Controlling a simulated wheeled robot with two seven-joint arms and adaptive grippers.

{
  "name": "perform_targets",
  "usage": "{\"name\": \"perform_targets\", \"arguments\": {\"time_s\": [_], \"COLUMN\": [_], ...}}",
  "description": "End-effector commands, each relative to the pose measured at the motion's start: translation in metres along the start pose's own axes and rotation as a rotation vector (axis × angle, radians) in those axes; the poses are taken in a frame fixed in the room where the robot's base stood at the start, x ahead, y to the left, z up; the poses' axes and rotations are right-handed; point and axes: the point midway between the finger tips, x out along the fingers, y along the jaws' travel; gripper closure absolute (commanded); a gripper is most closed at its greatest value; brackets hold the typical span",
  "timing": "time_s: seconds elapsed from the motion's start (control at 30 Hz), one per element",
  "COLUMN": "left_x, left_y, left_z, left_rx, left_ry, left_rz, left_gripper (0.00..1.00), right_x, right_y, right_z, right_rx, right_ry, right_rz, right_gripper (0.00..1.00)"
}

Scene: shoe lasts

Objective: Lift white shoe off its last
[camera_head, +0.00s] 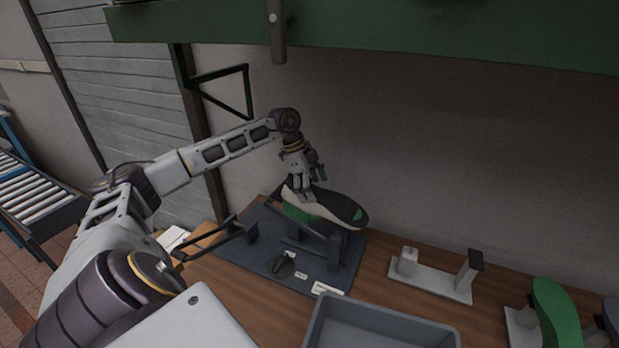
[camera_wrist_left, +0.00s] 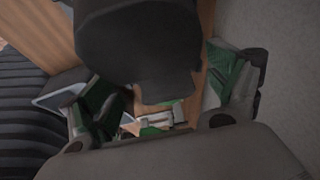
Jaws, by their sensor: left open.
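The white shoe (camera_head: 322,209) sits on a stand over the dark mat, in the middle of the head view. Its dark sole faces up, its side is white, and green shows at both ends. My left gripper (camera_head: 305,180) is at the shoe's left end, with its open fingers pointing down at it. In the left wrist view the dark sole (camera_wrist_left: 140,45) fills the upper middle, and the open fingers (camera_wrist_left: 165,108) stand apart on either side below it. Contact with the shoe is unclear. The last inside is mostly hidden. My right gripper is not in view.
The dark mat (camera_head: 250,262) lies on a wooden bench (camera_head: 375,268). A small dark object (camera_head: 283,265) lies on it. A grey bin (camera_head: 385,322) stands in front. An empty stand (camera_head: 430,279) and a green shoe-shaped piece (camera_head: 556,314) are at the right. A green beam (camera_head: 400,30) crosses above.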

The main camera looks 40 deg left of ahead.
Motion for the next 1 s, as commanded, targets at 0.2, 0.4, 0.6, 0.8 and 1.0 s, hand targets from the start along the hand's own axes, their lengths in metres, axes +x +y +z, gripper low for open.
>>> {"name": "perform_targets", "arguments": {"time_s": [0.2, 0.4, 0.6, 0.8, 1.0], "left_x": [0.02, 0.027, 0.028, 0.028, 0.028], "left_y": [0.0, 0.0, 0.0, 0.0, 0.0], "left_z": [0.0, 0.0, 0.0, 0.0, 0.0], "left_rx": [-0.001, 0.0, 0.0, 0.0, -0.001], "left_ry": [0.0, 0.001, 0.0, 0.0, 0.0], "left_rz": [0.002, 0.0, 0.0, 0.0, 0.002], "left_gripper": [0.1, 0.1, 0.1, 0.27, 0.53], "right_x": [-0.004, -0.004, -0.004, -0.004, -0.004], "right_y": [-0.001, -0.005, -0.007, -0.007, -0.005], "right_z": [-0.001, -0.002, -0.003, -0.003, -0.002], "right_rx": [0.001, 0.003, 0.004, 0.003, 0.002], "right_ry": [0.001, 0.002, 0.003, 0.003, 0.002], "right_rz": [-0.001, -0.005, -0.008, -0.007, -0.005], "right_gripper": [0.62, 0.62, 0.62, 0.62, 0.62]}}
